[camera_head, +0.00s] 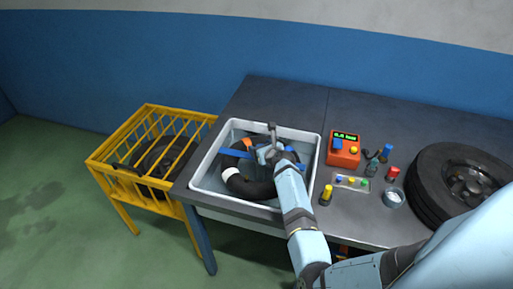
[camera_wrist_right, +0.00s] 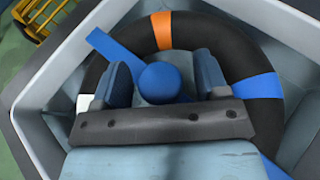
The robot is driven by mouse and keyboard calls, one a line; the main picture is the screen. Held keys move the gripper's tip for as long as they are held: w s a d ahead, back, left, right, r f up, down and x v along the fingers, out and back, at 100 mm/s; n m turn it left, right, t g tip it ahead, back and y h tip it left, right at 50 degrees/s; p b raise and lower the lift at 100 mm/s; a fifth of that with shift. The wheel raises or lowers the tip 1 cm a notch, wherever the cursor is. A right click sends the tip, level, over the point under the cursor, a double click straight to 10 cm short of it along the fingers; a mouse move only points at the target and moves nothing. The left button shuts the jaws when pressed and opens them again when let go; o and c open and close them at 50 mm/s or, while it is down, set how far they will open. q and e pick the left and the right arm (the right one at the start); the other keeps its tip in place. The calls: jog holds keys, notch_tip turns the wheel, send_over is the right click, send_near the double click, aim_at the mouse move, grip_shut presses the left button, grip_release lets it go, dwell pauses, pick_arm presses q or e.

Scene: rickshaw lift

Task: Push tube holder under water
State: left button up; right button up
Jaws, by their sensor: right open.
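The blue tube holder (camera_wrist_right: 118,52) is a bar with a round knob (camera_wrist_right: 165,82), lying across a black inner tube (camera_wrist_right: 250,52) with orange, white and blue bands. In the head view the holder (camera_head: 236,153) and tube (camera_head: 250,188) are inside the light-rimmed water basin (camera_head: 205,160). My right gripper (camera_head: 270,153) reaches down over the basin's middle. In the right wrist view its open fingers (camera_wrist_right: 162,78) stand on either side of the knob. Contact with the knob cannot be told. My arm hides part of the tube and holder. My left gripper is out of view.
A tap (camera_head: 272,130) stands at the basin's back edge. On the bench to the right are a red gauge box (camera_head: 343,151), a small tray (camera_head: 350,183), several small bottles and a wheel (camera_head: 460,185). A yellow cage (camera_head: 150,150) stands left of the bench.

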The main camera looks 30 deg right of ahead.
jog(key=shift+s+r, duration=0.15)
jog(key=shift+s, duration=0.05)
jog(key=shift+c, duration=1.1)
grip_shut()
notch_tip(320, 180, down, 8)
jog(key=b, duration=0.4)
jog(key=shift+f+b, duration=0.25)
jog(key=shift+b, duration=0.15)
